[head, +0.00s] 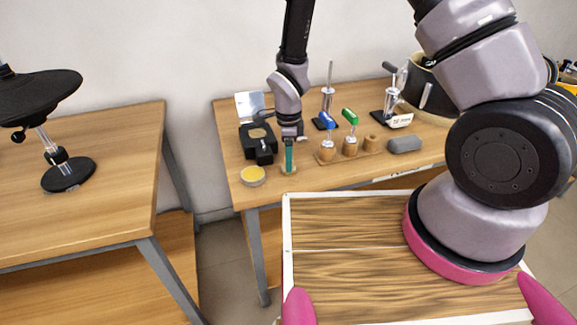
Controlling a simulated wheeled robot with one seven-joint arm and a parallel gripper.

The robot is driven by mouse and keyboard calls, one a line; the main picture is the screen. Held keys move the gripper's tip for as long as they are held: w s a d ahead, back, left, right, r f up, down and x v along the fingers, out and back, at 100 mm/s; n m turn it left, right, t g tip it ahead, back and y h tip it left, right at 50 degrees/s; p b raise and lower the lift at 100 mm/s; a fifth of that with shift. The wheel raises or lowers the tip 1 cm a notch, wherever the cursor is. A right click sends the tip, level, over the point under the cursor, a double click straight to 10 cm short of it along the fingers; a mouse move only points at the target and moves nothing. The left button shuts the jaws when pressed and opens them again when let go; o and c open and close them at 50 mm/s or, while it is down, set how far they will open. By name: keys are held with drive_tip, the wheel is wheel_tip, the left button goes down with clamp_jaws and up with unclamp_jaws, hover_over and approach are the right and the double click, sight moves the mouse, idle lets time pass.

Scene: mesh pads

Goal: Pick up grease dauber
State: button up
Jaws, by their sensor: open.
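A slim teal upright handle (289,158), which looks like the grease dauber, stands with its lower end at a small round tan holder (288,169) near the front left of the far table. My gripper (290,138) points down directly over its top. The jaws are open and small in view; I cannot tell whether they are around the handle or just above it.
A yellow-filled tin (253,176) and a black device (258,143) stand left of the handle. A second table (110,150) stands left, across a gap.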

drive_tip(key=shift+f, duration=0.1)
clamp_jaws()
wheel_tip(320, 180, up, 10)
drive_tip(key=shift+r, duration=0.1)
idle(0.5)
drive_tip(key=c, duration=1)
unclamp_jaws()
clamp_jaws()
